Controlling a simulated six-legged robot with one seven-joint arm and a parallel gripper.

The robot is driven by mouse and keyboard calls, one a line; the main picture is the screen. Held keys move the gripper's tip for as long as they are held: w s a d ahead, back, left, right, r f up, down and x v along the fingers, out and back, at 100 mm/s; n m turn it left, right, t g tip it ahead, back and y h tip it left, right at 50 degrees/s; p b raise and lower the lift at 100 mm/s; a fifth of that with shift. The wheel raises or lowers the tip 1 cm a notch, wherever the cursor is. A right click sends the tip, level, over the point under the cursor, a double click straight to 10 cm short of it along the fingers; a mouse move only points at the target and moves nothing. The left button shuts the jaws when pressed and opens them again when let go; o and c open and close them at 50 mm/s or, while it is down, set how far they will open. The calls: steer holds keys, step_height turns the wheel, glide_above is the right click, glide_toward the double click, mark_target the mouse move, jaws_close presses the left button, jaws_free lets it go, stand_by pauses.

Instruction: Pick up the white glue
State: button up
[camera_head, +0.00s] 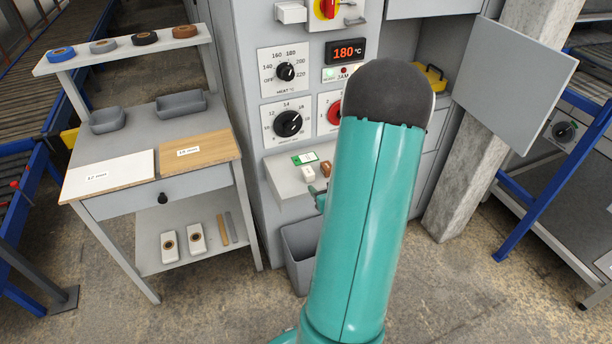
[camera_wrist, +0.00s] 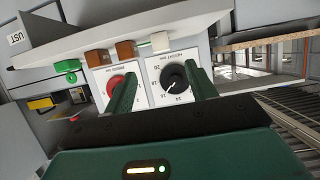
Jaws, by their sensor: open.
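A small white block (camera_head: 308,173), which looks like the white glue, sits on the grey ledge (camera_head: 283,178) at the machine's front. It also shows in the wrist view (camera_wrist: 160,41), above and beyond the gap between my fingertips. A brown block (camera_head: 326,168) sits beside it in the head view. My gripper (camera_wrist: 160,75) is open and empty, its two dark green fingers apart and not touching the white block. In the head view my teal arm hides most of the gripper and part of the ledge.
The wrist view shows two brown blocks (camera_wrist: 124,50) (camera_wrist: 98,57) and a green piece (camera_wrist: 68,66) along the ledge. Dials (camera_head: 288,123) are on the machine panel. A grey bin (camera_head: 297,262) stands below. A workbench (camera_head: 135,115) with boards is at left.

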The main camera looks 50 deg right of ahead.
glide_toward(308, 178)
steer(key=w+d, duration=0.2)
steer(key=w, duration=0.1)
steer(key=shift+w+r, duration=0.15)
steer(key=shift+x, duration=2.75)
steer(key=shift+r, duration=0.2)
steer(key=c, duration=1.1)
